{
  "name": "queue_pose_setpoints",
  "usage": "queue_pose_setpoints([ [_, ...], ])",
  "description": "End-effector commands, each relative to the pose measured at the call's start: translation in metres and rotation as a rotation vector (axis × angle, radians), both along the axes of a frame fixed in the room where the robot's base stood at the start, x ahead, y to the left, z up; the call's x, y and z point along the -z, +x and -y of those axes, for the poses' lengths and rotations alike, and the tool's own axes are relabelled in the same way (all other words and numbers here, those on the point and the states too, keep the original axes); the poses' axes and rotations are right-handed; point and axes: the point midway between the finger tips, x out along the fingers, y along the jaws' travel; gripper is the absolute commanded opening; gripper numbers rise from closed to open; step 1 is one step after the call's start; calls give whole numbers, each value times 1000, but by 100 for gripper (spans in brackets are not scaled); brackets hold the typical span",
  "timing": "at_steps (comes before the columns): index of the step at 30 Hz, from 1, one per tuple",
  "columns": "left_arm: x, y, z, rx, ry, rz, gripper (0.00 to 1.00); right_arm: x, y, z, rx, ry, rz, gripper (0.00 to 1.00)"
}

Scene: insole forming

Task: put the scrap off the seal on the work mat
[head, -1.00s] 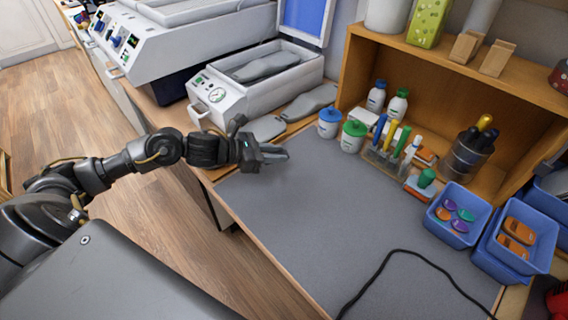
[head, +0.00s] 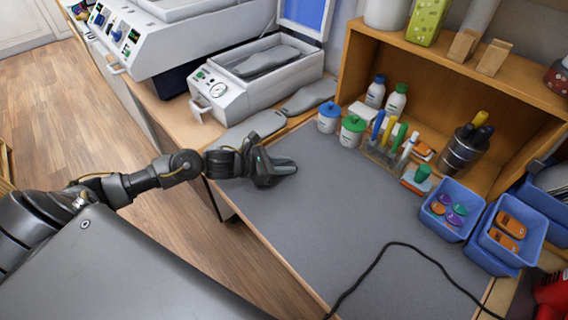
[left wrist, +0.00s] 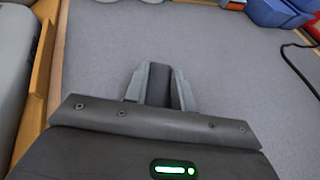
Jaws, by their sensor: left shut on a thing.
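My left gripper (head: 287,167) is over the left edge area of the grey work mat (head: 320,215), pointing right. In the left wrist view its fingers (left wrist: 163,82) are shut on a dark grey strip, the scrap (left wrist: 158,86), low above the mat or touching it; I cannot tell which. The scrap cannot be made out in the head view. The open white press (head: 255,80) stands at the back left with a grey insole form (head: 266,61) inside; its seal is too small to make out clearly. My right gripper is not in view.
Grey insole forms (head: 308,96) lie beside the press. Bottles, a pen stand (head: 385,150) and blue bins (head: 455,210) line the mat's far and right sides. A black cable (head: 390,245) crosses the front right. The mat's middle is clear.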

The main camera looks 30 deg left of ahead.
Motion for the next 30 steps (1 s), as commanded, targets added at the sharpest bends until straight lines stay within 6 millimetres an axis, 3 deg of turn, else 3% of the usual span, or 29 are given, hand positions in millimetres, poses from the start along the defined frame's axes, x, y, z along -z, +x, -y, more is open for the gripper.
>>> queue_pose_setpoints([
  [4,5,0,0,0,0,0,5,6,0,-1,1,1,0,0],
  [5,3,0,0,0,0,0,28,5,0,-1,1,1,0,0],
  [9,2,0,0,0,0,0,46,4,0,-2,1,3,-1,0],
  [21,-4,0,-1,0,0,0,47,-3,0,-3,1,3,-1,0],
  [30,-19,-43,-39,3,7,-2,47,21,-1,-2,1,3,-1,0],
])
